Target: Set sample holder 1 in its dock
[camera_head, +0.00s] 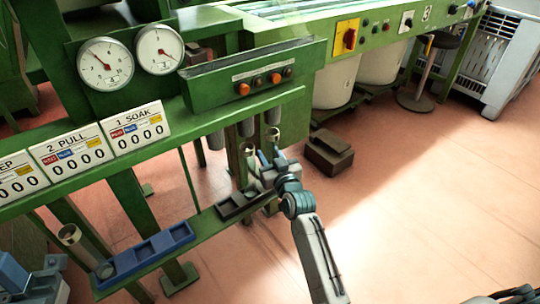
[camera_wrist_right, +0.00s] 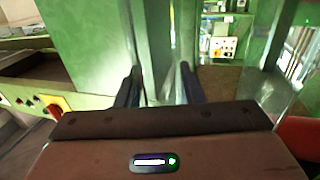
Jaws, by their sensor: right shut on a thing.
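My right gripper (camera_head: 264,164) reaches in from the lower right and is shut on a small pale cylindrical cup (camera_head: 250,155), which I take to be sample holder 1; no label is readable. The cup is held upright above and beyond the dark tray (camera_head: 228,212) on the low green rail. In the right wrist view the two dark fingers (camera_wrist_right: 158,88) point ahead, and the cup cannot be made out clearly between them. A blue-grey part at the lower left edge seems to be my left gripper (camera_head: 12,273); its fingertips are not clear.
A blue tray (camera_head: 150,250) sits farther left on the rail, with another cup (camera_head: 70,236) behind it. Grey plungers (camera_head: 216,138) hang below the green panel (camera_head: 250,97). A brown block (camera_head: 329,150) lies on the floor.

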